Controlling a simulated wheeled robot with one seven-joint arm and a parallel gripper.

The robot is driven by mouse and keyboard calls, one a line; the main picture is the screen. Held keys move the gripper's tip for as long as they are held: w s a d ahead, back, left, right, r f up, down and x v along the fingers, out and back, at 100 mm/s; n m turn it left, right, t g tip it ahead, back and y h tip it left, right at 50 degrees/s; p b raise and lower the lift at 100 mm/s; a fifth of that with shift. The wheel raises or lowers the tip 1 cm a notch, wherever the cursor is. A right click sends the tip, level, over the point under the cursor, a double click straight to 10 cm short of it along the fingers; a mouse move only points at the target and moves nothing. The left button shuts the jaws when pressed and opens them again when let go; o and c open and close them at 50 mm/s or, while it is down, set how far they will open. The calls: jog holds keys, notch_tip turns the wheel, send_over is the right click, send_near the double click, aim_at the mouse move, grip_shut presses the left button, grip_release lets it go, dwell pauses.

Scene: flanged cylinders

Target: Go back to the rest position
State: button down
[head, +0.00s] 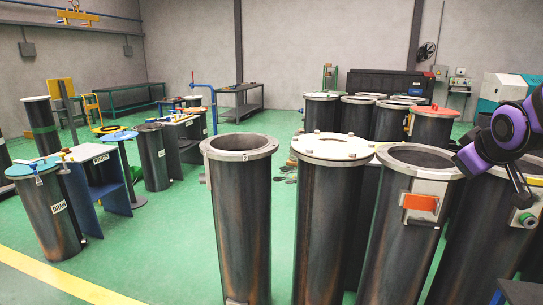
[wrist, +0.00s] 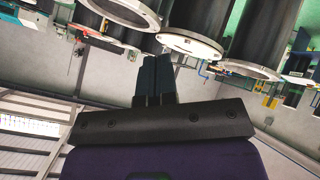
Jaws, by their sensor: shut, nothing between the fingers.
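My gripper (wrist: 155,62) shows in the wrist view with its two dark fingers together and nothing between them. In the head view my purple and black arm (head: 500,135) is at the right edge, over the right-hand cylinders; the fingertips are hard to make out there. An open flanged cylinder (head: 240,220) stands upright at front centre. Beside it is a cylinder with a pale lid (head: 333,148). Right of that is an open cylinder with an orange tag (head: 421,203). The wrist view is tilted, with cylinder flanges (wrist: 190,45) along its top, apart from the fingers.
More cylinders stand behind, one with a red lid (head: 434,111). Green floor (head: 150,245) is free at front left, with a yellow line (head: 60,275). Dark tables (head: 130,95) stand at the back.

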jog(key=s+a+m+g+y, duration=0.1)
jog(key=s+a, duration=0.2)
jog(key=s, duration=0.4)
jog(key=s+a+r+m+g, duration=0.1)
jog(key=s+a, duration=0.3)
jog(key=s, duration=0.3)
jog(key=s+a+m+g+y, duration=0.1)
jog(key=s+a+m+g, duration=0.1)
jog(key=s+a, duration=0.2)
jog(key=s, duration=0.3)
jog(key=shift+s+r+y, duration=0.15)
jog(key=shift+s+y, duration=0.1)
jog(key=shift+y, duration=0.05)
